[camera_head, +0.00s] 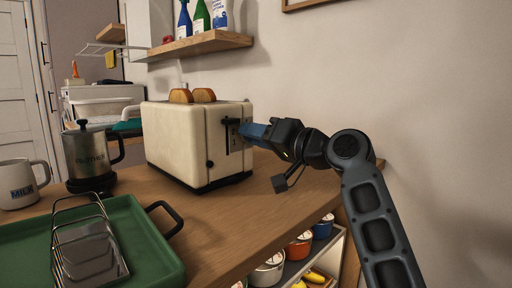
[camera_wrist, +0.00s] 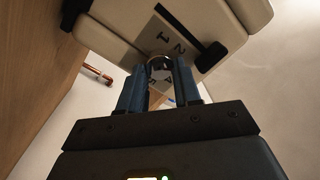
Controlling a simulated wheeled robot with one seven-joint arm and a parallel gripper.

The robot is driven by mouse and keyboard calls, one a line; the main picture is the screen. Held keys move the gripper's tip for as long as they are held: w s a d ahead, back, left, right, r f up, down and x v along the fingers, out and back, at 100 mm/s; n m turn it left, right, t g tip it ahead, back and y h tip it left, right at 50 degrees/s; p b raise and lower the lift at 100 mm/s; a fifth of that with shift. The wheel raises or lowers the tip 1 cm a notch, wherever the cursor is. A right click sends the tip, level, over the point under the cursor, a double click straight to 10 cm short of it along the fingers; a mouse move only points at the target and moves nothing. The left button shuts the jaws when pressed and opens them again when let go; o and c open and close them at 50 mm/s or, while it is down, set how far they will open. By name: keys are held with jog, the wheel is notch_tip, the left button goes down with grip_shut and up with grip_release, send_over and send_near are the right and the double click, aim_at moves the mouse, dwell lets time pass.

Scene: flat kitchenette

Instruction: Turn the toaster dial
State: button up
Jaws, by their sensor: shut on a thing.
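A cream toaster (camera_head: 190,135) with two slices of bread (camera_head: 192,95) in its top stands on the wooden counter. Its dark lever and slot (camera_head: 232,137) are on the end facing right. In the wrist view the toaster's end panel (camera_wrist: 212,20) fills the top, with numbers printed around a silver dial (camera_wrist: 159,66). My gripper (camera_head: 246,131) reaches the toaster's end from the right. Its blue fingers in the wrist view (camera_wrist: 158,85) are on both sides of the dial and shut on it. In the head view the fingers hide the dial.
A green tray (camera_head: 165,262) with a wire rack (camera_head: 90,250) lies at the front left. A metal kettle (camera_head: 88,155) and a white mug (camera_head: 20,184) stand behind it. A shelf with bottles (camera_head: 205,44) hangs above. Pots (camera_head: 298,246) sit under the counter.

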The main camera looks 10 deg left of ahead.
jog(key=shift+f+n+g+b, duration=0.1)
jog(key=shift+n+g+b, duration=0.2)
jog(key=shift+n+b, duration=2.4)
jog(key=shift+n+p, duration=0.8)
jog(key=shift+n, duration=0.2)
jog(key=o, duration=1.1)
jog(key=shift+c, duration=0.2)
jog(key=p+v, duration=0.1)
jog(key=v, duration=0.6)
jog(key=shift+s+d+r, duration=0.2)
jog(key=shift+s+d, duration=0.05)
jog(key=shift+s, duration=0.1)
